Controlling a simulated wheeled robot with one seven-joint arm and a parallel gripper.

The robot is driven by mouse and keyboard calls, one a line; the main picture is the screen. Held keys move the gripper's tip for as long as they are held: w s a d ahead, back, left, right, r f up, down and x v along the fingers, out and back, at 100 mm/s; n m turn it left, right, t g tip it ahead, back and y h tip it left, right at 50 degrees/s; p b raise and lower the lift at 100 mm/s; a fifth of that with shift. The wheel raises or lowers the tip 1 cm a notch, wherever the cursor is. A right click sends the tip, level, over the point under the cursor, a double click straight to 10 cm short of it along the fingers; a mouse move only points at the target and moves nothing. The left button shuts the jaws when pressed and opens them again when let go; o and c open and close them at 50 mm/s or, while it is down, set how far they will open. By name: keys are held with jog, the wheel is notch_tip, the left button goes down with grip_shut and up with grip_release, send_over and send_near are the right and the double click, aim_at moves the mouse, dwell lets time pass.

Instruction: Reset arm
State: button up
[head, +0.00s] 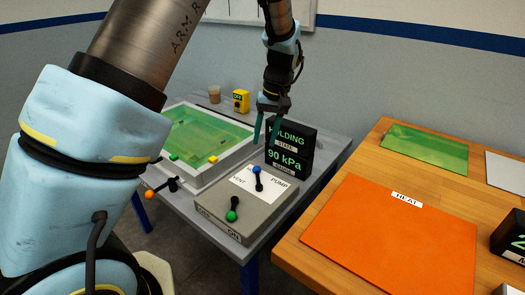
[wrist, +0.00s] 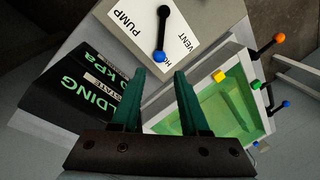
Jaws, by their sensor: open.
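My gripper (head: 264,130) hangs open and empty above the grey table, near the black display and the control box. In the wrist view its two green fingers (wrist: 160,85) are apart with nothing between them. The control box (head: 213,208) has a blue-knobbed lever (head: 256,171) on a white label with VENT and PUMP, and a green-knobbed lever (head: 232,214) by OFF and ON. The wrist view shows the blue-knobbed lever (wrist: 163,32) beyond the fingers, apart from them. The display (head: 290,150) reads HOLDING and 90 kPa.
A white-rimmed bath (head: 235,158) with green contents stands left of the display. An orange-knobbed handle (head: 150,193) sticks out at its front. A yellow box (head: 241,100) and a cup (head: 214,94) stand behind. At right, a wooden table (head: 345,158) bears an orange HEAT plate (head: 390,235) and a green sheet (head: 425,147).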

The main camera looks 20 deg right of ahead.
jog(key=shift+r, duration=0.3)
jog(key=s+a+r+n+h, duration=0.1)
jog(key=a+r+n+h, duration=0.15)
jog(key=a, duration=2.15)
jog(key=s+a+r+t, duration=0.1)
jog(key=s+a, duration=0.5)
jog(key=a, duration=0.3)
jog(key=shift+s, duration=0.25)
jog(key=shift+m, duration=0.25)
jog(key=shift+c, duration=0.2)
